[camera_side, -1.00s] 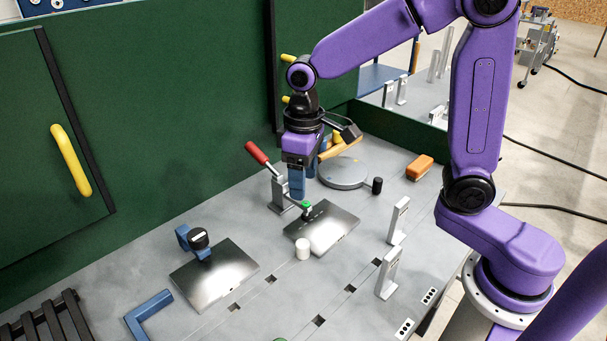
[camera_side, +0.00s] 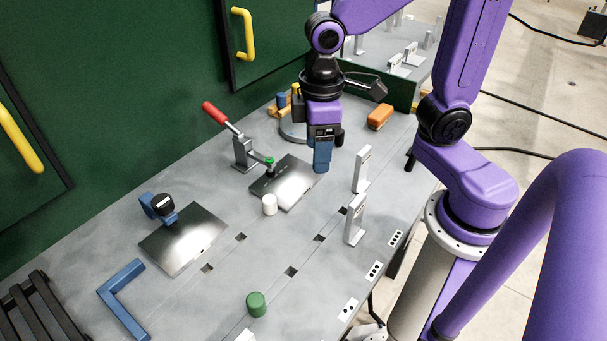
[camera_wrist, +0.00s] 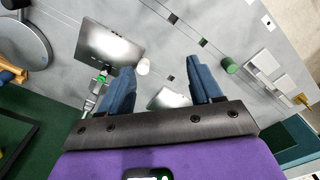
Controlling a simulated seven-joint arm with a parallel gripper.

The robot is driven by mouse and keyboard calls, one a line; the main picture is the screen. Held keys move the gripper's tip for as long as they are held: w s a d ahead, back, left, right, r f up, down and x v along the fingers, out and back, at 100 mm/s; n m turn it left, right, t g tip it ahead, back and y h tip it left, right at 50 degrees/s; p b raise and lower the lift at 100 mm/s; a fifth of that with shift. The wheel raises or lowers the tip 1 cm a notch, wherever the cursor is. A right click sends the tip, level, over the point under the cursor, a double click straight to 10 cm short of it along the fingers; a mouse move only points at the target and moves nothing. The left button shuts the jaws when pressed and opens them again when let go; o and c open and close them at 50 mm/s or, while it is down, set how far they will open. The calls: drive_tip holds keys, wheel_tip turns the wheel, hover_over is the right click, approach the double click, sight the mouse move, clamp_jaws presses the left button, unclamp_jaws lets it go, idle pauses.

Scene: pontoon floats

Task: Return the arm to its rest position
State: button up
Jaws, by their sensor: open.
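My gripper (camera_side: 322,168) hangs over the work table (camera_side: 215,290), by the right end of the far metal plate. In the wrist view my gripper (camera_wrist: 163,90) has its two blue fingers spread apart with nothing held between them. The far metal plate (camera_side: 293,186) lies under a toggle clamp (camera_side: 243,152) with a red handle. It also shows in the wrist view (camera_wrist: 103,42). The near metal plate (camera_side: 184,240) lies at a blue clamp (camera_side: 157,205) with a black knob. How high my fingertips are above the table is hard to tell.
A white cylinder (camera_side: 269,205) and a green cylinder (camera_side: 256,304) stand on the table. Grey upright brackets (camera_side: 356,222) stand on the right. An orange block (camera_side: 380,117) lies at the back. A blue angle piece (camera_side: 126,300) and a black slatted rack (camera_side: 38,312) are front left. Green panels stand behind.

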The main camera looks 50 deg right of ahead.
drive_tip(key=s+d+f+n, duration=0.1)
drive_tip(key=s+d+n, duration=0.2)
drive_tip(key=s, duration=0.8)
drive_tip(key=shift+s+d+n, duration=0.15)
drive_tip(key=shift+d+n, duration=0.15)
drive_tip(key=shift+d, duration=0.55)
drive_tip(key=shift+a, duration=0.1)
drive_tip(key=r+n, duration=0.1)
drive_tip(key=n, duration=0.7)
hover_over(269, 199)
wheel_tip(269, 199, down, 17)
drive_tip(key=shift+f, duration=0.15)
clamp_jaws()
